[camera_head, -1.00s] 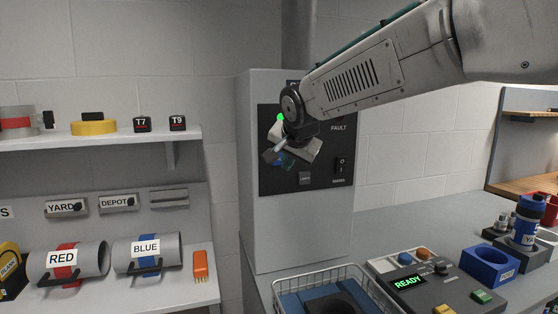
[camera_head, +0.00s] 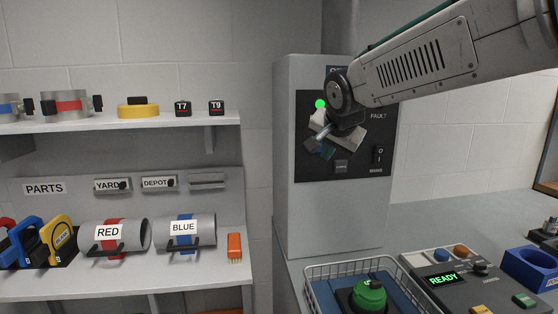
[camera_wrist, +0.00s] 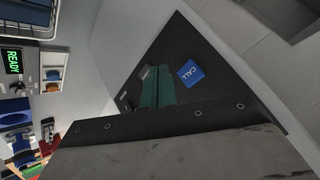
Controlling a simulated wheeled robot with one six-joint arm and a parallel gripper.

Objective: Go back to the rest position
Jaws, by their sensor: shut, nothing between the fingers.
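My gripper (camera_head: 318,148) hangs from my raised arm in front of the dark panel (camera_head: 345,165) of the tall grey cabinet (camera_head: 330,225). Its short teal-tipped fingers point down and to the left, shut with nothing visible in them. In the wrist view the teal fingers (camera_wrist: 158,88) stand over a dark panel (camera_wrist: 215,85), beside a blue CALL button (camera_wrist: 190,73). I cannot tell the exact gap between fingers and panel.
A wire basket (camera_head: 312,285) with a green-topped item (camera_head: 369,294) stands below my arm. A console (camera_head: 455,290) reading READY is to its right. Left are a shelf (camera_head: 150,122) and a bench with the RED (camera_head: 112,236) and BLUE (camera_head: 186,231) tubes.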

